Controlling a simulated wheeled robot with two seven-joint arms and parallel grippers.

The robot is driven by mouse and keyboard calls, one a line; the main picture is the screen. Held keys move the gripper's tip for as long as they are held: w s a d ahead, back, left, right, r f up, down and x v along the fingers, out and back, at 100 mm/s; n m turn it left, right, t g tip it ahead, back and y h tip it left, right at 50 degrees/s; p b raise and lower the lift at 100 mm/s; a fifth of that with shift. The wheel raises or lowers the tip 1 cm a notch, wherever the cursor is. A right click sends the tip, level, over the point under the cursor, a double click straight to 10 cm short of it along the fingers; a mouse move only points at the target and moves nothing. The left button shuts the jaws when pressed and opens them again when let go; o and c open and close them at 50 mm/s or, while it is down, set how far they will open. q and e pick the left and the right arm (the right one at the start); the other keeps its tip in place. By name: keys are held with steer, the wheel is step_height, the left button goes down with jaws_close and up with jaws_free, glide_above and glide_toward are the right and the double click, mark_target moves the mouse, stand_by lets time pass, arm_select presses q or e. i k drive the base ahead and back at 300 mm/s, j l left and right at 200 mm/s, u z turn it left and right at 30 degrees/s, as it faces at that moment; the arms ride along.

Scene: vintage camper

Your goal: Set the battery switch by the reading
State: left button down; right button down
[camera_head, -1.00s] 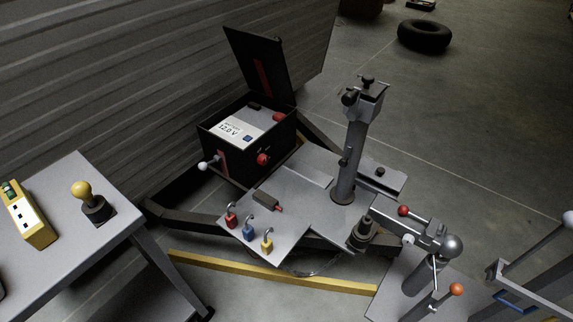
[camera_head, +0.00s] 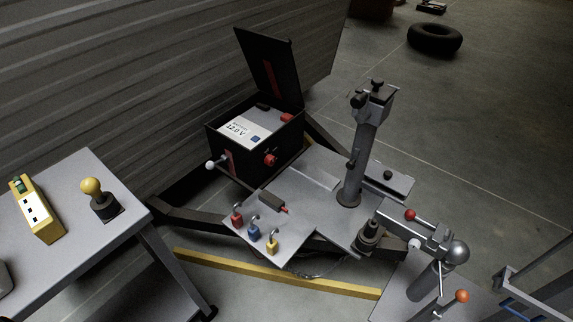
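An open black battery box (camera_head: 238,162) stands on the trailer frame in the middle of the view, its lid (camera_head: 270,68) raised. Inside, a white panel (camera_head: 247,132) reads what looks like 12.0 V. A red rotary knob (camera_head: 270,160) sits on the box's front face; its exact setting is too small to tell. A lever with a white ball end (camera_head: 210,165) sticks out at the box's left, beside a red strip. Neither of my grippers shows in the view.
Red, blue (camera_head: 254,234) and yellow padlocks stand on the grey plate (camera_head: 290,245). A jockey-wheel post (camera_head: 354,160) and coupling (camera_head: 440,245) are to the right. A table (camera_head: 75,215) at left holds a yellow meter-like box (camera_head: 36,210) and a yellow-knobbed stand (camera_head: 98,200).

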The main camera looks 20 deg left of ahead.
mark_target(270, 160)
steer(key=i+z, duration=0.1)
steer(key=i, duration=1.1)
